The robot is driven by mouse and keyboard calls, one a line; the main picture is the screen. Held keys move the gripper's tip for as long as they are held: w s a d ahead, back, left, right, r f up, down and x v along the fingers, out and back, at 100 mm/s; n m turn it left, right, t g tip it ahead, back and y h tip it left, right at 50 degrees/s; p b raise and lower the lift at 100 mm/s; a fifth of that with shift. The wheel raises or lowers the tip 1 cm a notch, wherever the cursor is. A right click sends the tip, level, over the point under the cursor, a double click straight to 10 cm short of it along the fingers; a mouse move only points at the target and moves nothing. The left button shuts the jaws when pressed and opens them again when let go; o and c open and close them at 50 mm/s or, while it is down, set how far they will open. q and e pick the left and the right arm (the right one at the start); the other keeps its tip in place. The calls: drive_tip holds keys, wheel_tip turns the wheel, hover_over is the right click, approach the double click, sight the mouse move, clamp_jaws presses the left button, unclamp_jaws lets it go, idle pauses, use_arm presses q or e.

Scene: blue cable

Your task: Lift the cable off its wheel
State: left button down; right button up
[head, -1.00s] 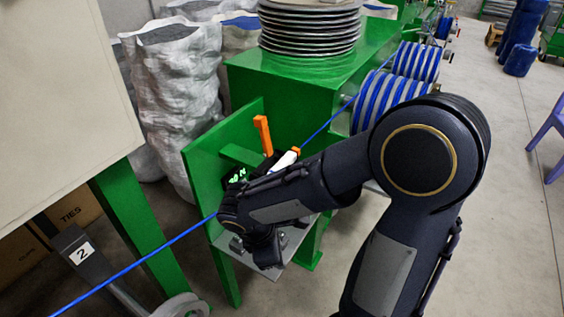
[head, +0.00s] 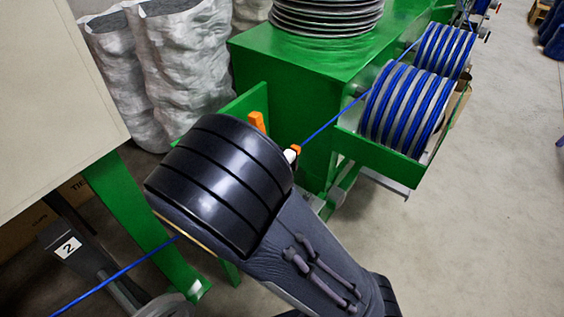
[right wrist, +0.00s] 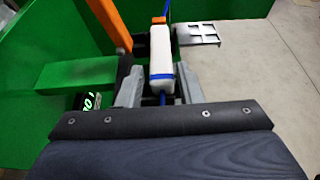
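The blue cable (head: 333,122) runs from the striped blue reels down to a white block with an orange top (head: 291,154), passes behind my right arm, and comes out at lower left. In the right wrist view the cable (right wrist: 163,99) shows below the white block (right wrist: 162,57). My right gripper (right wrist: 160,92) has its grey fingers apart, one on each side of the cable. Any contact is unclear. In the head view my arm hides this gripper. A grey wheel (head: 168,306) is partly visible at the bottom left; the cable passes above it in the picture. My left gripper is out of view.
An orange lever (head: 257,121) stands beside the white block. A green machine (head: 300,75) carries stacked discs (head: 325,15). Striped blue reels (head: 405,110) stand at right. A pale panel (head: 55,80) and white sacks (head: 170,60) are at left. Open floor lies at right.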

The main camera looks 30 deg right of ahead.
drive_tip(key=x, duration=0.7)
drive_tip(key=shift+d+f, duration=0.2)
drive_tip(key=shift+d, duration=0.1)
drive_tip(key=c, duration=0.6)
drive_tip(key=shift+o, duration=0.2)
drive_tip(key=shift+r, duration=0.15)
